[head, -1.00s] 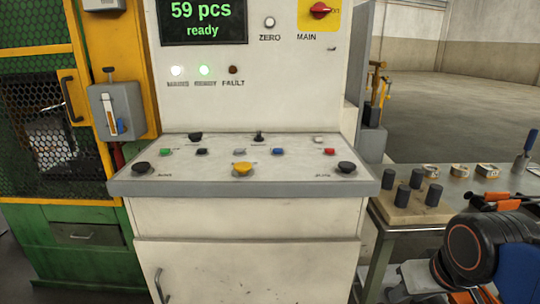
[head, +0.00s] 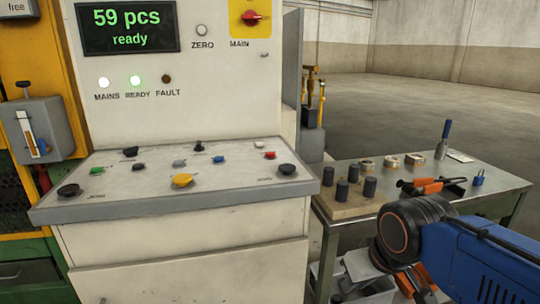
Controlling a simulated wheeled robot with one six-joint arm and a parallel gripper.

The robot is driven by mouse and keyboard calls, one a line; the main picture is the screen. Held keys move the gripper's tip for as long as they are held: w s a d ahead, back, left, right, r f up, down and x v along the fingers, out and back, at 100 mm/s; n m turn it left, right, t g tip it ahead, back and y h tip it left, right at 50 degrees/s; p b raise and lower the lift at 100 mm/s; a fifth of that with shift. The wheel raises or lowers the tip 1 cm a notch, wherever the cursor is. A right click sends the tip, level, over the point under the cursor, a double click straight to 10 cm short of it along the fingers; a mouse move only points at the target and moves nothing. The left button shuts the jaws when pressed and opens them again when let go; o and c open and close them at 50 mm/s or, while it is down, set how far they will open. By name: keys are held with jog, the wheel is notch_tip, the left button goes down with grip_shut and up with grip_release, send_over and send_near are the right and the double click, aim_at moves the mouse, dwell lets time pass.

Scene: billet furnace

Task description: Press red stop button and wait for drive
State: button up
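The control console (head: 120,208) has a sloped panel with several coloured buttons. A small red button (head: 270,156) sits on the right side of the panel, behind the right black mushroom button (head: 287,169). A yellow mushroom button (head: 182,181) is at the front middle. The display (head: 128,28) reads "59 pcs" and "ready". My arm shows at the lower right, apart from the panel. I cannot make out my gripper's fingers.
A metal side table (head: 478,199) on the right holds a wooden block with dark cylinders (head: 341,189), rings and tools. A red MAIN switch (head: 250,18) is on the upright panel. A grey lever box (head: 52,130) is at left. Open floor lies behind the table.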

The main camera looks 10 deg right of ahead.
grip_shut()
dwell(1.5)
